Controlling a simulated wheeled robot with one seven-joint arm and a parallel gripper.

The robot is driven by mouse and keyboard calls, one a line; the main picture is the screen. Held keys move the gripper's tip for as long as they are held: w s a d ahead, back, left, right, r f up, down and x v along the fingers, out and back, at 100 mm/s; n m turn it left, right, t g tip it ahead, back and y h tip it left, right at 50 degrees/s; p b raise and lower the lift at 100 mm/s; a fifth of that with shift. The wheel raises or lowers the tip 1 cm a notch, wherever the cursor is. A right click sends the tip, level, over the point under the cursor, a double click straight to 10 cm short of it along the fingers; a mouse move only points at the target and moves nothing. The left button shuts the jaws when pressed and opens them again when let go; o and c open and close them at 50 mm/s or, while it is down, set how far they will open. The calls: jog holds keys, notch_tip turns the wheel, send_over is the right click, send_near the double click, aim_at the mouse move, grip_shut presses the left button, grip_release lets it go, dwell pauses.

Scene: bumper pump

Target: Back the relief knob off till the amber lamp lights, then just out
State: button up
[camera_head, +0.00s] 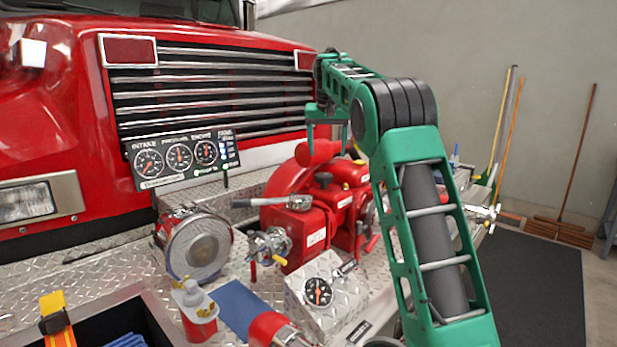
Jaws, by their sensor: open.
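The gauge panel (183,159) in front of the grille has several round gauges and a column of small lamps (223,151) at its right side. No lamp looks clearly amber at this size. The red pump (325,212) stands right of it on the bumper, with a metal valve fitting (270,245) on its near side. I cannot tell which part is the relief knob. My gripper (313,128) is high over the back of the pump, near a red cylinder (318,152). It is open; its fingers are small and partly hidden by my green arm, and contact cannot be judged.
A round capped inlet (199,246), a red-and-white bottle (196,311) and a dark tray (120,320) are front left.

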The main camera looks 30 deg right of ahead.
aim_at(323, 174)
jog(key=x, duration=0.3)
jog(key=w+x, duration=0.1)
jog(key=x, duration=0.3)
jog(key=a+x, duration=0.1)
jog(key=x, duration=0.3)
jog(key=shift+w+d+r, duration=0.1)
jog(key=shift+w, duration=0.05)
